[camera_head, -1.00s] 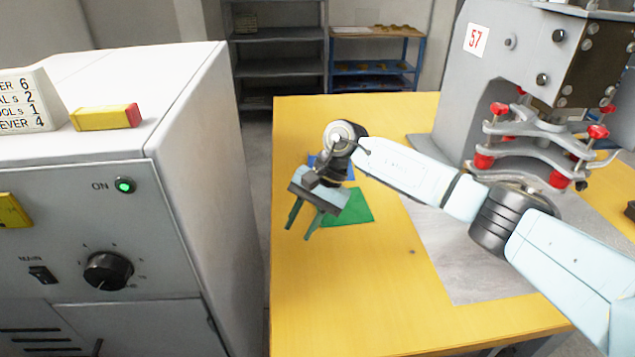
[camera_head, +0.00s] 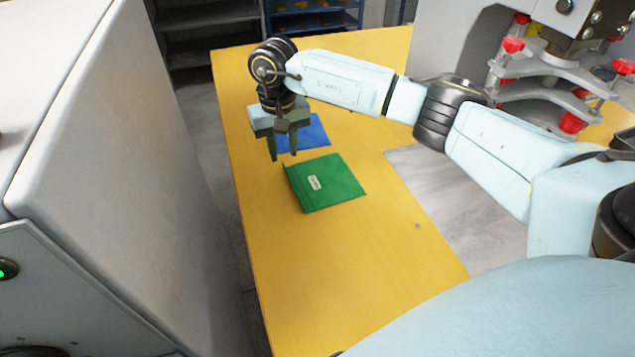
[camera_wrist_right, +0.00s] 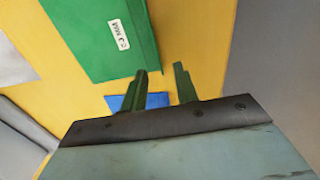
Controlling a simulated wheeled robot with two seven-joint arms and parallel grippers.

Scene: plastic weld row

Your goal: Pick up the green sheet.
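The green sheet (camera_head: 328,184) lies flat on the yellow table, with a small white label on it. It also shows in the right wrist view (camera_wrist_right: 95,40), at the top left. My right gripper (camera_head: 284,158) points down just beyond the green sheet's far left corner, near the blue sheet. Its two dark green fingers are apart with nothing between them, as the right wrist view also shows (camera_wrist_right: 160,76). My left gripper is out of view.
A blue sheet (camera_head: 308,134) lies behind the green one, partly hidden by my right gripper. A grey machine cabinet (camera_head: 120,170) stands left of the yellow table (camera_head: 330,265). A press with red knobs (camera_head: 545,80) stands at the back right. The table's front is clear.

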